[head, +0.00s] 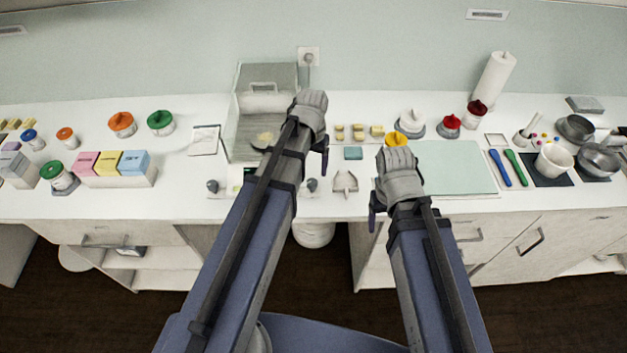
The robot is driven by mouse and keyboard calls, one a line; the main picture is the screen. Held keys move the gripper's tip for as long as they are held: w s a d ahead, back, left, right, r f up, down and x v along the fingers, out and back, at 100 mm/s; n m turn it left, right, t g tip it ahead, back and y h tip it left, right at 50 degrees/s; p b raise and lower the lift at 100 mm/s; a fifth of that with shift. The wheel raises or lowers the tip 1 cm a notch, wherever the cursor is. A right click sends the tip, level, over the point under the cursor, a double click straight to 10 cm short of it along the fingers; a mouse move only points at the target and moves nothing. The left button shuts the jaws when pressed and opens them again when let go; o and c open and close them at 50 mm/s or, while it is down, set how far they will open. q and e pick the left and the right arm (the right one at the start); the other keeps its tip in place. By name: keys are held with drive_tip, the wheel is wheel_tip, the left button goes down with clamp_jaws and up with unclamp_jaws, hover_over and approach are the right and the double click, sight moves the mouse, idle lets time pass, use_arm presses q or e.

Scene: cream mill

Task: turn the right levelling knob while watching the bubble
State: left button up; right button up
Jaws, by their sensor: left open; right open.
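A balance with a boxy clear shield (237,130) stands at mid-counter, partly hidden by my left arm. Two small dark knobs are at its front: the left knob (212,186) and the right knob (311,184). The right knob shows just right of my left forearm. I cannot make out the bubble; my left arm covers the middle of the balance's front. My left gripper (311,108) is open, in front of the shield's right side in the picture and beyond the right knob. My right gripper (396,164) is open, right of the knob and apart from it.
A forked grey piece (345,182) lies right of the right knob, with a teal block (353,153) behind it. A pale green mat (455,167) lies beside my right gripper. Coloured boxes (133,163) stand left. The white counter's front edge (120,214) runs below.

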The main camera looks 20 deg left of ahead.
sight(312, 182)
use_arm(q)
wheel_tip(312, 182, down, 7)
drive_tip(key=b, duration=0.6)
drive_tip(key=shift+r, duration=0.15)
clamp_jaws()
